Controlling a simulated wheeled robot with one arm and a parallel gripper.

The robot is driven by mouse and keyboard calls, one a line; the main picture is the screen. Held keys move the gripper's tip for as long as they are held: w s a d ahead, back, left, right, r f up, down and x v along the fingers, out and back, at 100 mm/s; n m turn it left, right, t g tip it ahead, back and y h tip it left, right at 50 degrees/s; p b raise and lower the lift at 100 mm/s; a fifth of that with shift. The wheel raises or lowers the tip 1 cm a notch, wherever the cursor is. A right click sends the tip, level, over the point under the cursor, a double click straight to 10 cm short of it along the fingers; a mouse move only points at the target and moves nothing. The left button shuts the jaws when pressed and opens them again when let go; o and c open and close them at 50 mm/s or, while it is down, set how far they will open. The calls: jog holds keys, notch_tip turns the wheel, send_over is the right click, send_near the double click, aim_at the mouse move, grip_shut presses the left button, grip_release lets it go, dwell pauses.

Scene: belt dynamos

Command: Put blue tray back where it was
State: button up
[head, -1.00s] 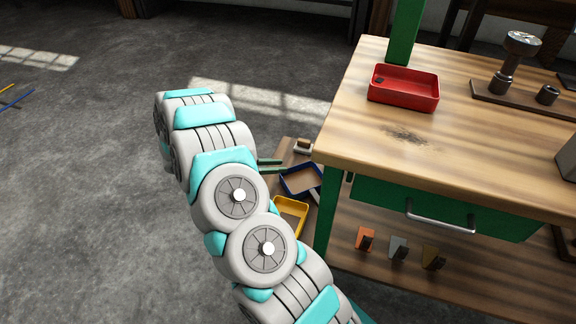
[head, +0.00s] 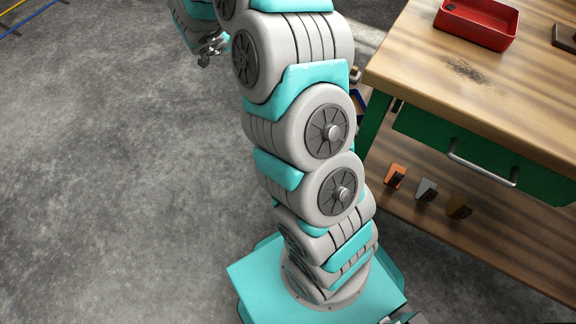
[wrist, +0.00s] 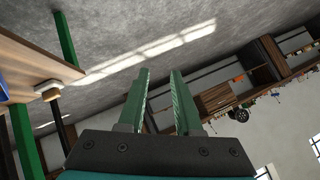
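The blue tray (head: 358,100) shows in the head view only as a thin sliver between my arm and the bench; most of it is hidden by my arm. I cannot make out what lies in it. My gripper (wrist: 162,72) shows in the wrist view with its two green fingers apart and nothing between them.
A wooden workbench (head: 430,60) with a green drawer stands at right, a red tray (head: 480,20) on its top. Orange (head: 395,176), grey and brown blocks stand on its lower shelf. The floor (head: 120,180) at left is clear. Shelving (wrist: 245,85) shows in the wrist view.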

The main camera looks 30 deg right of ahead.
jog(key=a+r+n+t+y, duration=0.3)
jog(key=a+r+n+y, duration=0.2)
jog(key=a+r, duration=0.55)
jog(key=s+a+r+n+g+y, duration=0.25)
jog(key=s+a+n+y, duration=0.35)
jog(key=s+a, duration=0.6)
jog(key=s+a+f+n+g, duration=0.2)
jog(key=s+n+g, duration=0.25)
jog(key=s, duration=1.25)
jog(key=s+d+g+h, duration=0.1)
jog(key=s+d, duration=0.2)
jog(key=s, duration=0.4)
jog(key=s+d+g+h, duration=0.1)
jog(key=s+d+g, duration=0.1)
jog(key=s+d, duration=0.2)
jog(key=s+d+f+g+h, duration=0.1)
jog(key=s+d, duration=0.3)
jog(key=s, duration=0.6)
jog(key=shift+s+g+h, duration=0.3)
jog(key=shift+g+h, duration=0.2)
jog(key=shift+g, duration=0.1)
jog(key=shift+a+f+n, duration=0.1)
jog(key=shift+a+n, duration=0.05)
jog(key=shift+n, duration=0.2)
